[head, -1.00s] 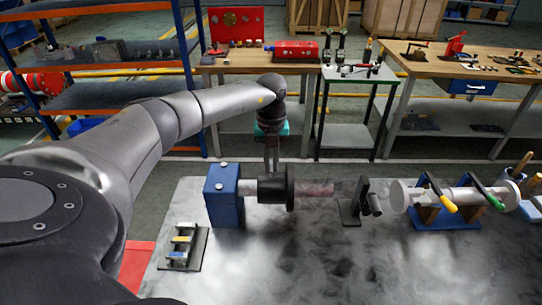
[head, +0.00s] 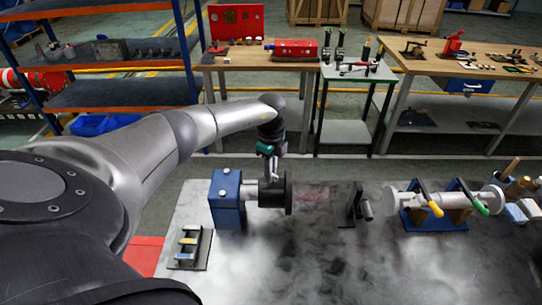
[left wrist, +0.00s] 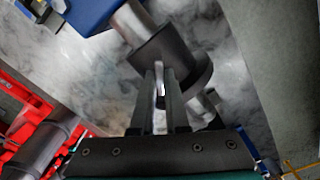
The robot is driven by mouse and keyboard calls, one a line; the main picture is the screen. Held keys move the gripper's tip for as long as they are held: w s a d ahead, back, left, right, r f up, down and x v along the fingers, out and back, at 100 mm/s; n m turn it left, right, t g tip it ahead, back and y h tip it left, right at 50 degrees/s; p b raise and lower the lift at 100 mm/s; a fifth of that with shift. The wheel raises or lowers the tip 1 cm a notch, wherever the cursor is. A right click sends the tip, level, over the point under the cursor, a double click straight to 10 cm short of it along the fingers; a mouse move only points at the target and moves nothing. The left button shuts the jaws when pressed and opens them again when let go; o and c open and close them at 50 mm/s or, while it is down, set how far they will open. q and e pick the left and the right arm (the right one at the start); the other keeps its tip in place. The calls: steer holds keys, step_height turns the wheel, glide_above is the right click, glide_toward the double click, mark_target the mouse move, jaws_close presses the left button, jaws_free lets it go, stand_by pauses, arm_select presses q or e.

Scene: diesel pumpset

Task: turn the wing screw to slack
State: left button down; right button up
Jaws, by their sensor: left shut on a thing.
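A blue block (head: 226,200) on the table carries a shaft with a dark cylindrical collar (head: 270,195) and a wider dark disc (head: 289,195). My left gripper (head: 270,180) reaches down from above to the top of the collar. In the left wrist view, its two fingers (left wrist: 160,92) are close together in front of the dark collar (left wrist: 170,52). They are shut on a small bright piece, the wing screw (left wrist: 160,90), of which little shows. The fingers hide most of it, and its turn angle cannot be told. My right gripper is out of view.
A dark stand (head: 355,205) is right of the disc. Farther right, a light cylinder (head: 450,198) with yellow and green handles rests on a blue cradle (head: 432,220). A small rack (head: 190,247) stands front left. The table's front middle is clear.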

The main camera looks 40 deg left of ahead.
arm_select(q)
steer(key=shift+a+r+n+p, duration=0.15)
steer(key=shift+n+p, duration=0.8)
steer(key=shift+n, duration=0.65)
steer(key=c, duration=0.9)
jaws_free()
steer(key=shift+r, duration=0.45)
step_height(320, 180, up, 14)
steer(key=shift+r+b, duration=0.1)
steer(key=shift+b, duration=0.2)
